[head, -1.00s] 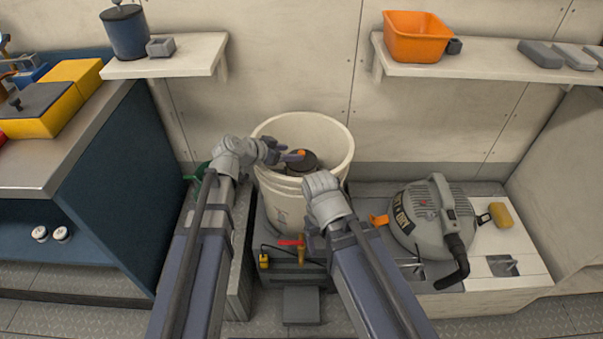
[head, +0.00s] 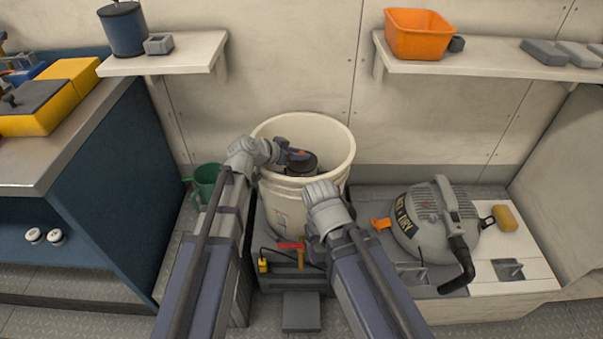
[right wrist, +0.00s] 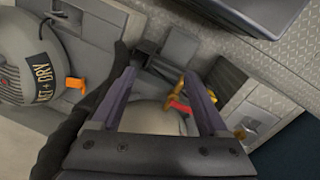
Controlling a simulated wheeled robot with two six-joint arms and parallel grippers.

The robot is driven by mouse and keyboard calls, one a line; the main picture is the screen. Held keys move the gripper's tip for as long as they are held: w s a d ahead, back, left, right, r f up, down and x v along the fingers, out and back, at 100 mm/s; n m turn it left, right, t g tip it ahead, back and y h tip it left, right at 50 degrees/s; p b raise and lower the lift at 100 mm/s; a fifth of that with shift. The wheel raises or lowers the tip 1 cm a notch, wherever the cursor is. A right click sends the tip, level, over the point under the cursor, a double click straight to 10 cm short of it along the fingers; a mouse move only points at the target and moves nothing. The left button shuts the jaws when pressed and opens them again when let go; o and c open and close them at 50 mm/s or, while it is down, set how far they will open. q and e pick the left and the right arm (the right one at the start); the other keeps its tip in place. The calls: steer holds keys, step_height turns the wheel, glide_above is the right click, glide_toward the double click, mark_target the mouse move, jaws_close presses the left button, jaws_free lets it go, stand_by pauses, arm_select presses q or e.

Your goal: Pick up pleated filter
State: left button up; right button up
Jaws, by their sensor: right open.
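A dark round object, seemingly the pleated filter (head: 302,169), sits inside the large cream bucket (head: 337,152); its pleats cannot be made out. My left gripper (head: 297,156) reaches over the bucket's left rim and is at the dark object's top, overlapping it in the head view. Its fingers are dark and small here, so I cannot tell whether they are apart or closed, or touching it. My right gripper (right wrist: 160,80) is open and empty, pointing down in front of the bucket, with its fingers well apart in the right wrist view.
A red-and-yellow tool (head: 297,250) lies in front of the bucket, below my right gripper. A grey wet/dry vacuum (head: 425,220) stands to the right, with a yellow sponge (head: 505,218) beyond it. A green container (head: 205,178) stands left. Shelves hang above both sides.

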arm_select(q)
jaws_close()
stand_by(0.8)
